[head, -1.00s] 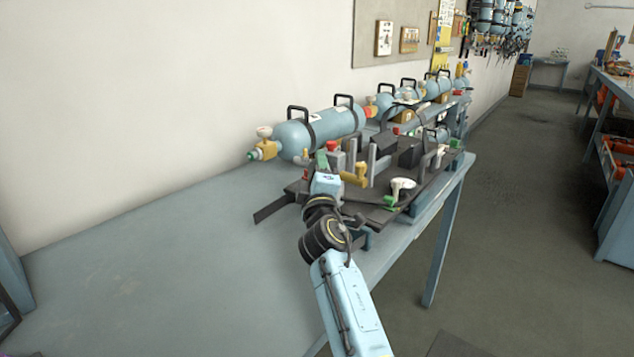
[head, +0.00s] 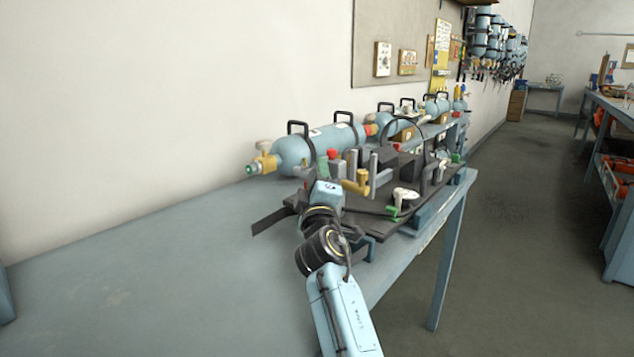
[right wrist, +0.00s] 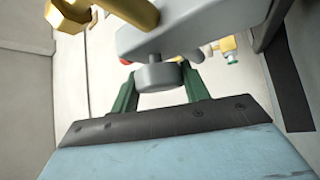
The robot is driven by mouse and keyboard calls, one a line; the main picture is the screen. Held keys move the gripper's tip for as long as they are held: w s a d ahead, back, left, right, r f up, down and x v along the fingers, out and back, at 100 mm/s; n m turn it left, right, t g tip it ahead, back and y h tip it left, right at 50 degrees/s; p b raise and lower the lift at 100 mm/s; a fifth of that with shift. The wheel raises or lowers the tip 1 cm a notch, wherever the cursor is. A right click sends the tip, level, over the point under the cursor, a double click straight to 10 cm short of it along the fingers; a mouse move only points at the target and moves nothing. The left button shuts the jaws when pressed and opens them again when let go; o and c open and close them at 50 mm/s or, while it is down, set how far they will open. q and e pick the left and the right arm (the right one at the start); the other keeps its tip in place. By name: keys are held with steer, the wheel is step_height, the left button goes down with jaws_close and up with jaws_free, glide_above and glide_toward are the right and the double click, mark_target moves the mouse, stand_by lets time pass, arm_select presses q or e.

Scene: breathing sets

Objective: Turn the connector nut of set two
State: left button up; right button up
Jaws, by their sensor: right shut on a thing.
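The near breathing set is a dark backplate (head: 375,222) lying on the blue bench, with grey blocks, a yellow fitting (head: 357,184) and a white knob on it. My right gripper (head: 324,165) is at its left end, with its fingers partly hidden among the fittings. In the right wrist view, the green fingers of my right gripper (right wrist: 158,88) are shut on a round grey connector nut (right wrist: 157,74) under a grey block (right wrist: 195,28). I cannot read which set number this is. My left gripper is not in view.
A light blue cylinder (head: 318,147) with black handles and a yellow valve lies behind the set, near the wall. More cylinders and sets stand farther along the bench (head: 130,270). The bench is clear at the left. A black strap (head: 271,221) hangs out from the backplate.

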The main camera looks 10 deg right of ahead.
stand_by(0.3)
steer(key=o, duration=1)
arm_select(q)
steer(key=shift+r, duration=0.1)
arm_select(e)
steer(key=shift+s, duration=0.15)
steer(key=shift+s+a+f, duration=0.1)
steer(key=shift+s+f, duration=0.05)
steer(key=shift+s, duration=0.05)
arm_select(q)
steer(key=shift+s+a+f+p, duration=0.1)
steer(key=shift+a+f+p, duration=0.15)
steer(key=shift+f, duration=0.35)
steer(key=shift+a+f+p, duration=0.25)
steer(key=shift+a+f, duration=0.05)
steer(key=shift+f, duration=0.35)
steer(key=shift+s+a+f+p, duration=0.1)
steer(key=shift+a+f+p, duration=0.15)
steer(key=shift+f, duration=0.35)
arm_select(e)
steer(key=shift+v, duration=6.4)
